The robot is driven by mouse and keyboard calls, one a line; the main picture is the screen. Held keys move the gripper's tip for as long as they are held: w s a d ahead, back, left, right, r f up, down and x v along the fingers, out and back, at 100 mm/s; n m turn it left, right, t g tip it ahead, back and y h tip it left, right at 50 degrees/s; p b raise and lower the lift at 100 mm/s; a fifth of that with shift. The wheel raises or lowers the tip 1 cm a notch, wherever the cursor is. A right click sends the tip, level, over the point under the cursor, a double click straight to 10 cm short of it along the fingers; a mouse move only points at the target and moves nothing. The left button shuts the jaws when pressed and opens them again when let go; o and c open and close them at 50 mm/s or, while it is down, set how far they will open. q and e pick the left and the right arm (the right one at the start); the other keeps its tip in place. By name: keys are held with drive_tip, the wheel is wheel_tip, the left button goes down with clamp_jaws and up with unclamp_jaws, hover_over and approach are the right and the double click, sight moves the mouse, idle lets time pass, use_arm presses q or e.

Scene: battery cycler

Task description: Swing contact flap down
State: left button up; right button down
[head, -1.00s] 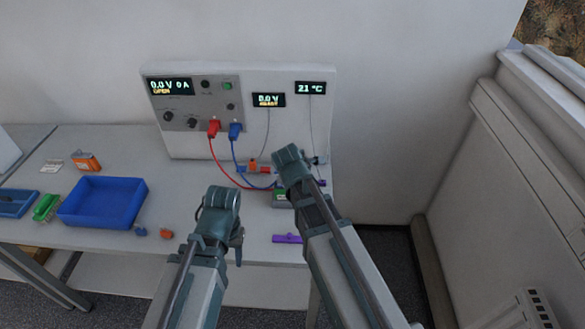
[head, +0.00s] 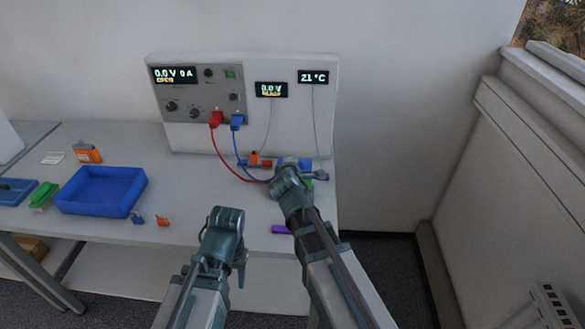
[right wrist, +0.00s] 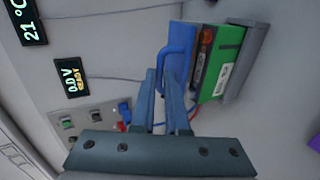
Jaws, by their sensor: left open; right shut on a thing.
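The contact flap (right wrist: 182,38) is a blue plate with a looped blue handle (right wrist: 167,58), next to a green cell (right wrist: 217,70) with a white label in a grey holder (right wrist: 247,65). My right gripper (right wrist: 165,75) is shut on the handle. In the head view, blue parts (head: 293,161) and a bit of green (head: 309,186) show around my right gripper (head: 285,178), which hides most of the holder. I cannot tell the flap's exact angle. My left gripper (head: 240,268) is open and empty, hanging in front of the table edge.
The cycler panel (head: 205,140) stands behind, with red (head: 216,120) and blue (head: 236,122) plugs and cables running to the holder area. A blue tray (head: 100,192) and small parts lie left. A purple piece (head: 281,230) lies near the front edge.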

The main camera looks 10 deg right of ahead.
drive_tip(key=shift+s+a+f+b, duration=0.1)
drive_tip(key=shift+s+f+b, duration=0.45)
drive_tip(key=shift+f, duration=0.3)
drive_tip(key=shift+s+f, duration=0.1)
drive_tip(key=shift+f, duration=0.1)
drive_tip(key=c, duration=1.2)
unclamp_jaws()
drive_tip(key=shift+a, duration=0.1)
drive_tip(key=shift+r, duration=0.1)
